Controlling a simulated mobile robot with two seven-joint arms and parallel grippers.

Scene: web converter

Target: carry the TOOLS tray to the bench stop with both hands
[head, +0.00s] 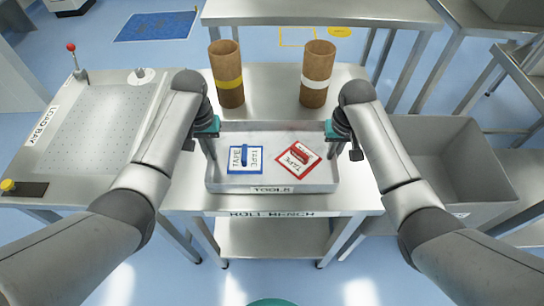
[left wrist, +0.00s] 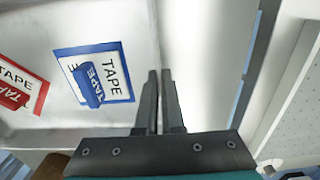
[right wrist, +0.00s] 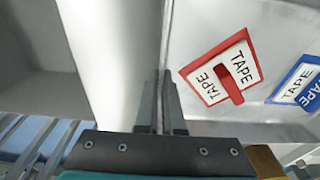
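The grey TOOLS tray (head: 300,188) is over the front of the roll bench (head: 350,198), looking level; I cannot tell whether it touches the top. In it lie a blue-edged tape card (head: 236,167) and a tilted red-edged tape card (head: 290,163), each with a tape piece on it. My left gripper (head: 211,157) is at the tray's left wall, its fingers (left wrist: 160,75) closed on either side of it. My right gripper (head: 333,156) is at the right wall, its fingers (right wrist: 164,75) likewise closed around it. No bench stop is clearly visible.
Two brown rolls stand behind the tray, one with a yellow band (head: 229,85), one with a white band (head: 316,77). The loading bay table (head: 85,130) is at left. A grey open bin (head: 470,160) is at right. Bare bench top lies between the rolls.

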